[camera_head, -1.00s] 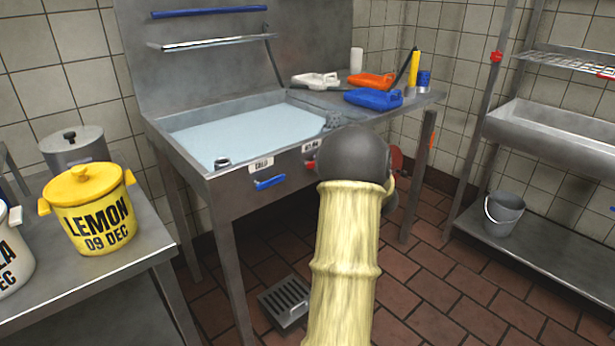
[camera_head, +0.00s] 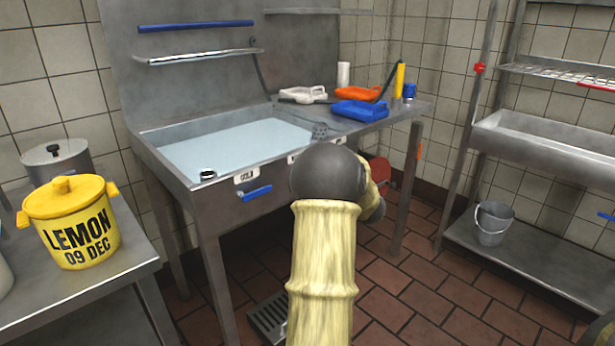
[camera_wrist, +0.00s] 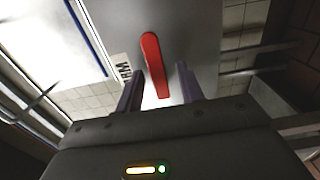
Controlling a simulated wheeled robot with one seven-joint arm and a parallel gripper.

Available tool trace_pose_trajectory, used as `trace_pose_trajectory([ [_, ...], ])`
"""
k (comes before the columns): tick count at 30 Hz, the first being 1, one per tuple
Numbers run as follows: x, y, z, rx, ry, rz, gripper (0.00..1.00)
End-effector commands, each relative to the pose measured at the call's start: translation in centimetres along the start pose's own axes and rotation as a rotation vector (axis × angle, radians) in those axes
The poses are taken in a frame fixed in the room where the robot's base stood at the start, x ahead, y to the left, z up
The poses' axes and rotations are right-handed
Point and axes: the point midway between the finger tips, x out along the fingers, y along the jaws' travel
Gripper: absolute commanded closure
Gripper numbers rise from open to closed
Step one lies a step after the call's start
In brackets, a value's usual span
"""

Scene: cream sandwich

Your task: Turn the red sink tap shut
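The red sink tap (camera_wrist: 153,60) is a long red lever on the steel sink front. In the wrist view it lies slightly slanted, between the two fingers of my gripper (camera_wrist: 158,88). The fingers are apart, one on each side of the lever, with visible gaps, so the gripper is open and not clamped on it. A white label (camera_wrist: 121,68) is left of the lever. In the head view my arm hides the red tap and the gripper. The sink (camera_head: 152,147) holds pale blue water.
A blue tap (camera_head: 256,193) sits on the sink front, left of my arm. Blue (camera_head: 360,110) and orange (camera_head: 358,92) containers stand on the drainboard. A table with a yellow LEMON pot (camera_head: 78,228) is at left. A shelf with a bucket (camera_head: 493,222) is at right.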

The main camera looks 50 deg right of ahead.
Motion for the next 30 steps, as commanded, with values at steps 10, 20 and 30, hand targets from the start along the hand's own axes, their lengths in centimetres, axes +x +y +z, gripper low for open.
trace_pose_trajectory([
  [10, -0.2, 0.2, 0.0, 0.000, 0.000, 0.003, 0.62],
  [20, -4.9, 0.3, 0.1, 0.003, -0.005, 0.002, 0.62],
  [30, -11.7, 0.3, 0.1, 0.002, -0.005, 0.003, 0.62],
])
